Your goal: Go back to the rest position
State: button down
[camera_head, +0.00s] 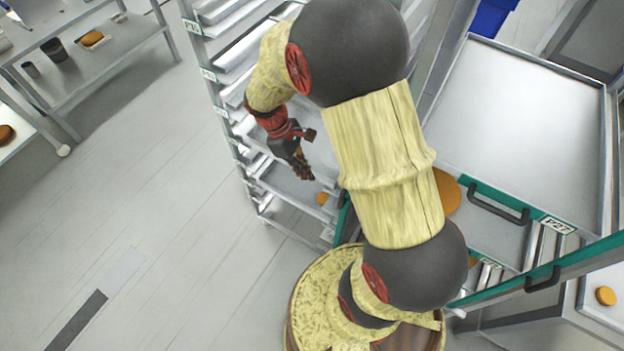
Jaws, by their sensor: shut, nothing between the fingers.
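My gripper (302,172) is at the end of my folded arm, left of the arm's big middle link. It points down in front of the tray rack (215,75). Its fingers are together with nothing between them. My arm hides part of the rack and part of the area to its right.
A large grey tray (530,110) lies at the right, by a green-edged drawer with a dark handle (498,208). An orange round (606,296) sits at lower right. Shelves (100,60) with a dark cup (54,50) stand at upper left. The floor (150,190) at left is clear.

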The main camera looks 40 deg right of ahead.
jog(key=shift+w+r, duration=0.1)
jog(key=shift+r, duration=0.4)
dwell(0.3)
jog(key=s+a+r+m+t+y+b, duration=0.2)
jog(key=s+a+r+m+t+b, duration=0.4)
jog(key=s+a+r+t+b, duration=0.3)
jog(key=a+r+b, duration=0.2)
jog(key=a+r, duration=0.1)
jog(key=shift+s+a+r+b, duration=0.2)
jog(key=shift+s+r+b, duration=0.05)
jog(key=shift+r+b, duration=0.1)
